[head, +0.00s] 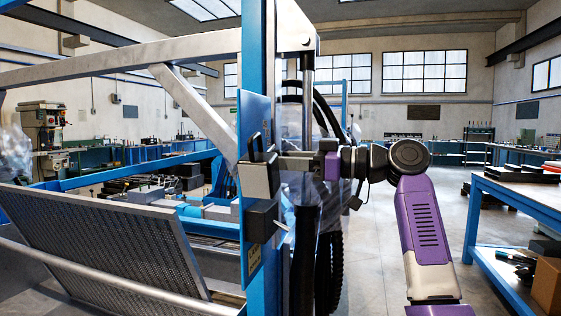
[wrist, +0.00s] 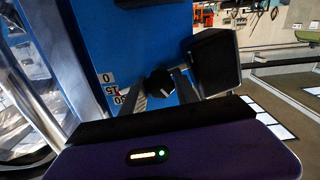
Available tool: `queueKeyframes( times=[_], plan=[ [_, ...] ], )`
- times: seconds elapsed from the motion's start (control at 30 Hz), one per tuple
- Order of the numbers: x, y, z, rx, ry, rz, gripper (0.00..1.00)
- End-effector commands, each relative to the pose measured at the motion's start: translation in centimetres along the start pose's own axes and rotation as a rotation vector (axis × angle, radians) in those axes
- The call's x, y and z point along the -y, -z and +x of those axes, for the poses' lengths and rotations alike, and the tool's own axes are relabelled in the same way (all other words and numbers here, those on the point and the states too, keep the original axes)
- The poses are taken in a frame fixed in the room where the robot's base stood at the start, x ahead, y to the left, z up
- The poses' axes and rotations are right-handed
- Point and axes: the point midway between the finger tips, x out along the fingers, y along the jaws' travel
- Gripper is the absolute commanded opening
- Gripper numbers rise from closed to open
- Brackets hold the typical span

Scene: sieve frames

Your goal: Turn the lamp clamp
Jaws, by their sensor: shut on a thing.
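In the wrist view a black knob with a pale mark, which I take for the lamp clamp (wrist: 159,83), sits on a blue panel (wrist: 140,35). My gripper (wrist: 161,88) has a finger on either side of it and is shut on it. Labels reading 0, 15 and 30 (wrist: 109,90) run beside the knob. A dark box-shaped housing, probably the lamp (wrist: 215,60), is right of the knob. In the head view my gripper (head: 286,163) reaches left to a grey and dark block (head: 258,181) on the blue upright plate; the knob cannot be made out there.
A large machine frame with a perforated metal screen (head: 105,235) fills the left. Black hoses (head: 325,255) hang behind my gripper. A blue workbench (head: 510,205) with a cardboard box (head: 547,285) stands at the right. The floor between is open.

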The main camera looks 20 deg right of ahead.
Motion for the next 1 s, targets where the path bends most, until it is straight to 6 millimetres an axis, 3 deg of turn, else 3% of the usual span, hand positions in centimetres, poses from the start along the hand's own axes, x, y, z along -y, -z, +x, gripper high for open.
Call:
queueKeyframes(
  times=[0.13, 0.17, 0.27, 0.77, 1.0],
  plan=[
    [0.05, -0.38, 0.02, 0.007, 0.003, 0.004, 0.00],
    [0.05, -0.38, 0.02, 0.007, 0.003, 0.004, 0.38],
    [0.04, -0.33, 0.01, 0.006, 0.002, 0.004, 0.57],
    [0.13, 0.09, 0.05, 0.001, 0.004, 0.019, 0.58],
    [0.16, 0.43, 0.08, 0.001, 0.004, 0.206, 0.58]
  ],
)
